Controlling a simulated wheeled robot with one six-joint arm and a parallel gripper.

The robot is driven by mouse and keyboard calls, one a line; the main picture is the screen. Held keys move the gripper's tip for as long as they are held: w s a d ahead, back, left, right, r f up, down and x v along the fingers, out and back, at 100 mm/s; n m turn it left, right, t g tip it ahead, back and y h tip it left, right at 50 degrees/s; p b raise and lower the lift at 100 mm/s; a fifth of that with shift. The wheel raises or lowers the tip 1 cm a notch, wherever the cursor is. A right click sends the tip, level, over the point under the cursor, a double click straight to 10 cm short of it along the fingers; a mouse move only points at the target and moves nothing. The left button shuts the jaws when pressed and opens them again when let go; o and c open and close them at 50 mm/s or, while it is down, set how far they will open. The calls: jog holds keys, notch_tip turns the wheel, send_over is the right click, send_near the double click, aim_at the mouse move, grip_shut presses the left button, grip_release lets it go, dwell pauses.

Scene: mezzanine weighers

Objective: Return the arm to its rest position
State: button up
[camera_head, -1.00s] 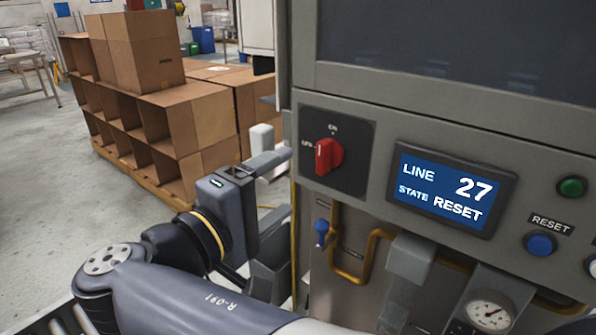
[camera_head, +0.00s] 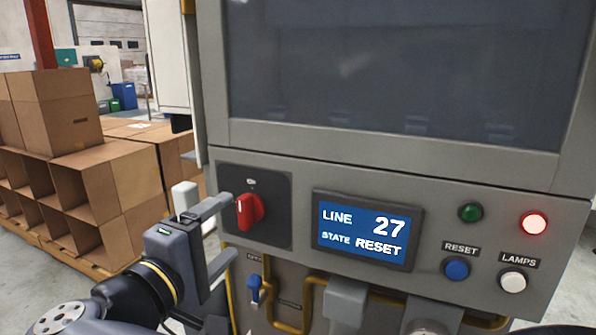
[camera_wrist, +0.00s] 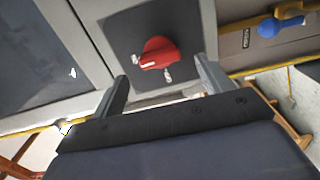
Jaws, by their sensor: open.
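My gripper (camera_head: 228,228) is at the left of the grey control panel (camera_head: 300,165), open and empty. It also shows in the wrist view (camera_wrist: 163,72), its two fingers spread toward the red rotary switch (camera_wrist: 158,52). In the head view the red switch (camera_head: 250,210) sits on a dark square plate, just right of the fingertips. I see no thing between the fingers; whether a fingertip touches the switch is hard to tell. My arm reaches up from the lower left corner.
A display (camera_head: 366,230) reads LINE 27, STATE RESET. Right of it are a green lamp (camera_head: 470,212), a lit red lamp (camera_head: 534,223), a blue button (camera_head: 456,268) and a white button (camera_head: 513,281). Yellow pipes run below. Cardboard boxes (camera_head: 75,185) stand at left.

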aim_at(241, 216)
jog(key=x, duration=0.5)
jog(key=shift+s, duration=0.1)
